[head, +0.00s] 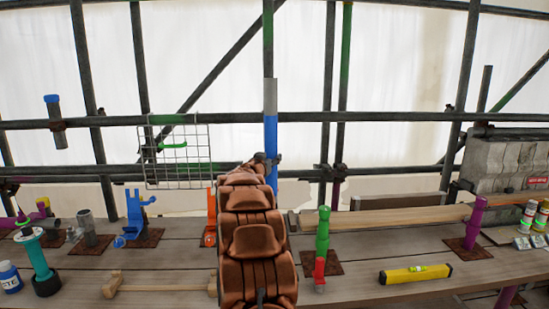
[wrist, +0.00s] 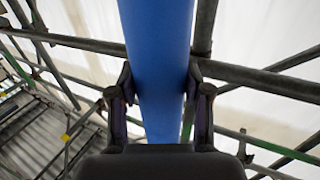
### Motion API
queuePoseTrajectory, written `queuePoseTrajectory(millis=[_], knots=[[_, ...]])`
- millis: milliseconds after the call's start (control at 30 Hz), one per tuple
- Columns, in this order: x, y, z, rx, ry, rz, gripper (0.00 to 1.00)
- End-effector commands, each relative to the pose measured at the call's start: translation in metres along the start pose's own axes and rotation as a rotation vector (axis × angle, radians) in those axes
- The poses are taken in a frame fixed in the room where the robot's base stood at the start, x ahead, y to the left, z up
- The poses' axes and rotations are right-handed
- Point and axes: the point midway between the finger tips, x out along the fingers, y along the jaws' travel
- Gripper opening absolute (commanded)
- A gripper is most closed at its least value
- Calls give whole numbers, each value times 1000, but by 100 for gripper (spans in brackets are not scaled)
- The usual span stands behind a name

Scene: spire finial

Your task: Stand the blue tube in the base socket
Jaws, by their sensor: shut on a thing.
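The blue tube (head: 271,135) stands upright in the air above the bench in the head view, with a grey upper part (head: 270,95). My gripper (head: 267,160) is shut around its lower part. In the wrist view the blue tube (wrist: 157,65) runs up between the two fingers of my gripper (wrist: 160,95), which press on both sides. The tube's lower end is hidden behind my arm in the head view. I cannot tell which fitting is the base socket; an orange fitting (head: 209,232) on a rusty plate is partly hidden behind my arm.
On the plank bench (head: 170,265) stand a blue fitting (head: 135,215), a grey tube (head: 87,228), a teal post (head: 39,262), a green-and-red post (head: 321,250) and a purple post (head: 474,222). A mallet (head: 150,286) and yellow level (head: 415,274) lie in front. A wire grid (head: 180,155) hangs behind.

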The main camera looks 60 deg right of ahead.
Motion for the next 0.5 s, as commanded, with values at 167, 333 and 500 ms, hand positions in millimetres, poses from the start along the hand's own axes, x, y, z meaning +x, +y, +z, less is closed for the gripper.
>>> queuePoseTrajectory(millis=[167, 333, 500], knots=[[3, 7, -3, 0, 6, 15, 0], [3, 7, -3, 1, 6, 15, 0], [3, 7, -4, 2, 6, 14, 0]])
